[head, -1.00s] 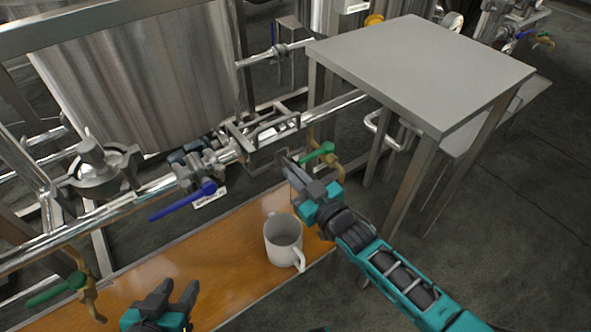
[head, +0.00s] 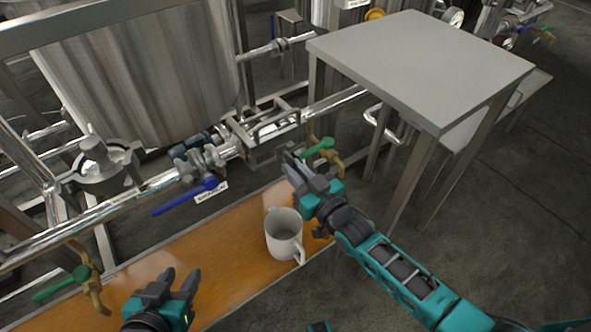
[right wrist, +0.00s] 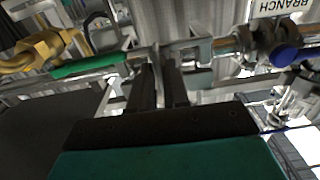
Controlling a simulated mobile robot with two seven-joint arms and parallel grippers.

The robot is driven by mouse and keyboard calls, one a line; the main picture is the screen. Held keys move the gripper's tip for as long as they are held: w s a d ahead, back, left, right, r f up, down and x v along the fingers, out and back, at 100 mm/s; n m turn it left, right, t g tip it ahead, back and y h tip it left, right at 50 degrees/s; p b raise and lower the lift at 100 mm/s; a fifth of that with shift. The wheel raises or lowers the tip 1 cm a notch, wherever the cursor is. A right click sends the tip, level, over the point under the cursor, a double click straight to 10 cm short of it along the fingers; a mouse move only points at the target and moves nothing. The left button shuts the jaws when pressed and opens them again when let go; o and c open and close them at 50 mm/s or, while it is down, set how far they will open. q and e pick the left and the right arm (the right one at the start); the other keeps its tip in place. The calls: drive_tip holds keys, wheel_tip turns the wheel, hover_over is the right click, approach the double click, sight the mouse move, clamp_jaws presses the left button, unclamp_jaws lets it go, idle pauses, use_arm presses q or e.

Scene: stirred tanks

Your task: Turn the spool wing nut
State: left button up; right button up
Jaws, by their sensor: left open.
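My right gripper (head: 288,160) is beside the steel pipe run, at the right end of the rectangular steel bracket (head: 272,127). In the right wrist view its two dark fingers (right wrist: 162,75) point toward steel clamp fittings (right wrist: 190,52), with a narrow gap between them. I cannot tell whether they grip anything. I cannot single out the spool wing nut; it is too small or hidden near the fingertips. My left gripper (head: 182,277) is open and empty above the wooden board, far from the fittings.
A blue-handled valve (head: 185,197) sits left on the pipe. A green-handled valve (head: 318,150) is close to my right gripper; its handle also shows in the right wrist view (right wrist: 88,66). A grey mug (head: 283,232) stands on the board (head: 222,240). A steel table (head: 420,65) stands right.

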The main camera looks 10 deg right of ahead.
drive_tip(key=shift+o, duration=1.4)
use_arm(q)
wheel_tip(320, 180, up, 2)
drive_tip(key=p, duration=0.2)
drive_tip(key=shift+s+r+p, duration=0.1)
drive_tip(key=shift+r+p, duration=0.15)
drive_tip(key=shift+p, duration=0.05)
use_arm(e)
drive_tip(key=v, duration=1.3)
use_arm(q)
drive_tip(key=s+a+r+y+p, duration=0.1)
drive_tip(key=a+r+p, duration=0.2)
drive_tip(key=r+p, duration=0.3)
drive_tip(key=p, duration=0.4)
drive_tip(key=shift+s+a+r+p, duration=0.15)
drive_tip(key=shift+s+p, duration=0.1)
drive_tip(key=shift+p, duration=0.1)
use_arm(e)
drive_tip(key=s+d+r+m+g+h, duration=0.1)
drive_tip(key=s+r+g+h, duration=0.3)
drive_tip(key=s+r+g, duration=0.1)
drive_tip(key=s+r, duration=0.1)
drive_tip(key=s, duration=0.1)
drive_tip(key=shift+s+d+m+g+h, duration=0.3)
drive_tip(key=shift+d+g+h, duration=0.05)
drive_tip(key=shift+g+h, duration=0.05)
